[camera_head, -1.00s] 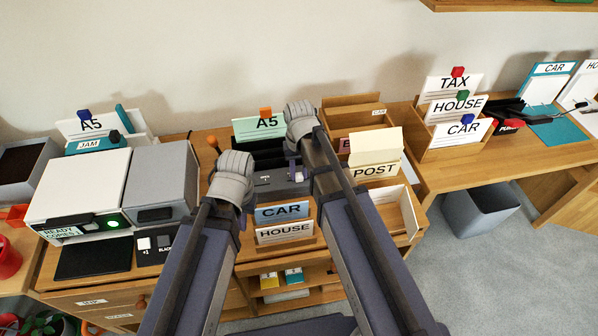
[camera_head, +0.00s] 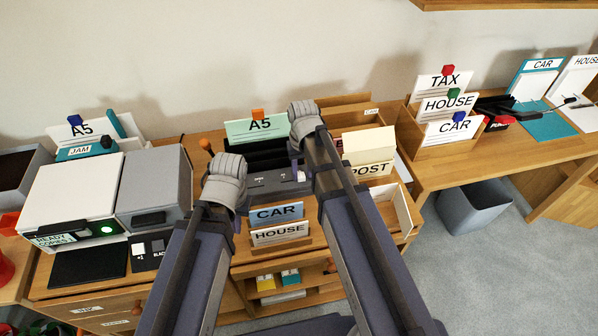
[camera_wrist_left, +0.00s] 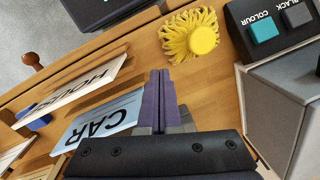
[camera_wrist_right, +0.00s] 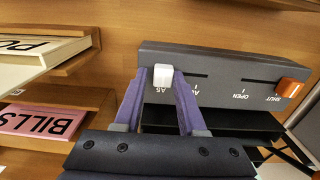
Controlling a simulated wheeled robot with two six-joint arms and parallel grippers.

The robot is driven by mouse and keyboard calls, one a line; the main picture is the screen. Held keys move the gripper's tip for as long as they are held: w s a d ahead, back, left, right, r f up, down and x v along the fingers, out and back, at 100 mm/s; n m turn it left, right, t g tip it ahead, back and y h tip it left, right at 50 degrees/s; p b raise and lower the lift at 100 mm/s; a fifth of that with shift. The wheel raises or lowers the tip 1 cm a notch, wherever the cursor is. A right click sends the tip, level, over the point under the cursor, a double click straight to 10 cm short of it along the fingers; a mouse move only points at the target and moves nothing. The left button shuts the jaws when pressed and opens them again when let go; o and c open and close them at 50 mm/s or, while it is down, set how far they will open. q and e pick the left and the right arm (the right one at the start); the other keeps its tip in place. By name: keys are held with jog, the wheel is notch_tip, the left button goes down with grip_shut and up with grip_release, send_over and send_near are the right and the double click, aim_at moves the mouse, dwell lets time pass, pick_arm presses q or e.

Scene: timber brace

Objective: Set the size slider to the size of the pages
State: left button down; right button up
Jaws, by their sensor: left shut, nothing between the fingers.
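The size slider's white knob (camera_wrist_right: 163,77) sits in a slot of a dark bar (camera_wrist_right: 215,65), above the A5 mark, with A4 further right. The bar also shows in the head view (camera_head: 268,182), partly hidden by my arms. My right gripper (camera_wrist_right: 163,75) has its fingers on either side of the knob; I cannot tell whether they press on it. It shows from behind in the head view (camera_head: 306,122). My left gripper (camera_wrist_left: 162,75) is shut and empty above the wood. A mint card reading A5 (camera_head: 254,130) stands behind the bar.
An orange knob (camera_wrist_right: 290,87) is at SHUT on the same bar. CAR (camera_head: 275,213) and HOUSE (camera_head: 280,233) cards stand in front of it. A copier (camera_head: 70,190) is at left. A yellow tufted object (camera_wrist_left: 190,36) lies near my left gripper. POST papers (camera_head: 368,160) stand at right.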

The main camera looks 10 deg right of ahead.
aim_at(302, 175)
pick_arm(q)
jog(key=shift+d, duration=0.1)
pick_arm(e)
jog(key=o, duration=0.4)
jog(key=shift+d, duration=0.1)
jog(key=shift+c, duration=0.2)
notch_tip(302, 175, up, 8)
jog(key=p, duration=0.8)
pick_arm(q)
notch_tip(302, 175, up, 8)
jog(key=shift+f, duration=0.1)
pick_arm(e)
jog(key=shift+s+f, duration=0.1)
jog(key=shift+f, duration=0.05)
jog(key=s+a+n, duration=0.2)
jog(key=s+a, duration=0.2)
jog(key=s, duration=0.2)
jog(key=s+a+n+h, duration=0.1)
jog(key=s+a, duration=0.4)
jog(key=s, duration=0.2)
jog(key=shift+s+n, duration=0.3)
jog(key=shift+n, duration=0.1)
